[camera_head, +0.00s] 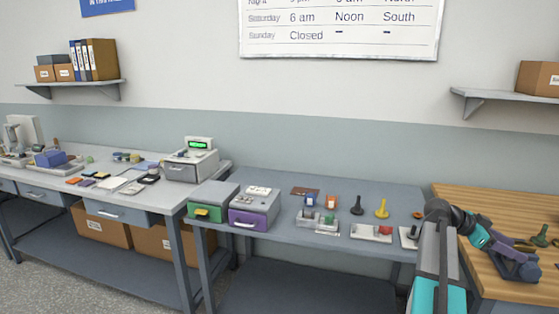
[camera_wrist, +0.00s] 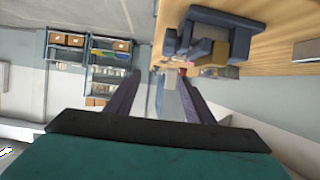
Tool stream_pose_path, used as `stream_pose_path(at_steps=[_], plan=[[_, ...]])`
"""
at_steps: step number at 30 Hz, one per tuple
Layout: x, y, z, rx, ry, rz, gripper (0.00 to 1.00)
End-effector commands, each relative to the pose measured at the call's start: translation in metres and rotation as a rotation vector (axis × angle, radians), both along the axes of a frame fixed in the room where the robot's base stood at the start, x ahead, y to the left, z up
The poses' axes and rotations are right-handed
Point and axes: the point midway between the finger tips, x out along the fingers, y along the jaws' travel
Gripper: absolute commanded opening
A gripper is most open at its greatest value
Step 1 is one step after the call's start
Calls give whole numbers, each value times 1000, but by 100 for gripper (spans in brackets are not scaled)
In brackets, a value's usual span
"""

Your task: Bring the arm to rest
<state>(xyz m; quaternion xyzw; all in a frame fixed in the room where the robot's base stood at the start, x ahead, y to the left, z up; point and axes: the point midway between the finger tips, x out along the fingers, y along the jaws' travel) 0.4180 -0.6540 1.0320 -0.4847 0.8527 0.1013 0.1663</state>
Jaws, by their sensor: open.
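My arm reaches to the right in the head view, bent low beside the wooden bench (camera_head: 480,200). My gripper (camera_head: 512,244) is at its end, above or beside a blue-grey vise-like fixture (camera_head: 522,267) on that bench; the exact gap cannot be told. In the wrist view, my gripper (camera_wrist: 160,92) shows two dark fingers spread apart, with nothing held between them. The blue-grey fixture also shows in the wrist view (camera_wrist: 222,22), near the top and apart from the fingers.
The grey bench (camera_head: 345,190) left of my arm holds a green-fronted drawer box (camera_head: 208,212), a purple-fronted one (camera_head: 250,218), a yellow spindle piece (camera_head: 382,209) and small trays. A dark-green piece (camera_head: 541,236) stands on the wooden bench. Stocked shelving (camera_wrist: 88,60) is farther off.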

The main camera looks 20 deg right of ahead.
Motion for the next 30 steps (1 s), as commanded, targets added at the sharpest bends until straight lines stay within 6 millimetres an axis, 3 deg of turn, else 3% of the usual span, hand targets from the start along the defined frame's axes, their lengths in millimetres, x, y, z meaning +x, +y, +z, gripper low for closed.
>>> stream_pose_path(at_steps=[8,14,21,30], plan=[[38,24,-34,32,35,59,48],[70,53,-76,69,80,120,48],[111,113,-157,156,145,219,48],[135,199,-262,303,226,344,48]])
